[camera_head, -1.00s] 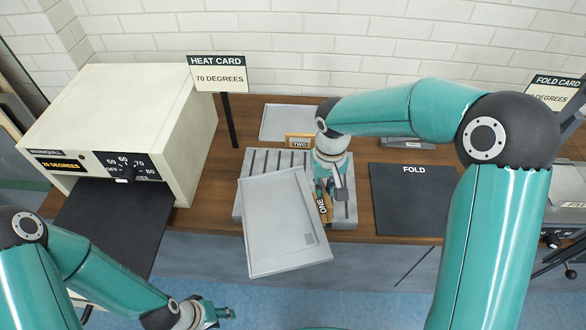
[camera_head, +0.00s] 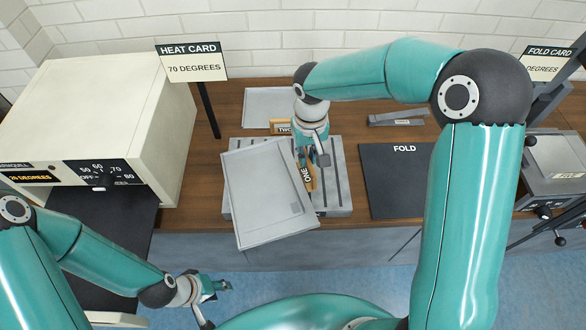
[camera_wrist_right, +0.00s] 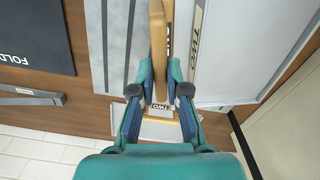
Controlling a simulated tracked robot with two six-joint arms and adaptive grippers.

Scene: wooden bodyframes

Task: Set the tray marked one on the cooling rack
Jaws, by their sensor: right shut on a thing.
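The tray marked one (camera_head: 262,195) is a flat grey tray with a wooden handle labelled ONE (camera_head: 308,180). My right gripper (camera_head: 308,160) is shut on this handle, which also shows edge-on between the fingers in the right wrist view (camera_wrist_right: 158,50). The tray lies askew over the left part of the grey slotted cooling rack (camera_head: 334,190), and its front edge overhangs the counter front. I cannot tell whether the tray touches the rack. My left gripper (camera_head: 218,287) is low in front of the counter, away from the tray; its finger opening is unclear.
The tray marked two (camera_head: 268,102) lies behind the rack. A dark FOLD mat (camera_head: 395,185) is to the right. A cream heater (camera_head: 100,130) with a dark plate and the heat card (camera_head: 192,62) stand left. A machine (camera_head: 555,165) stands at far right.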

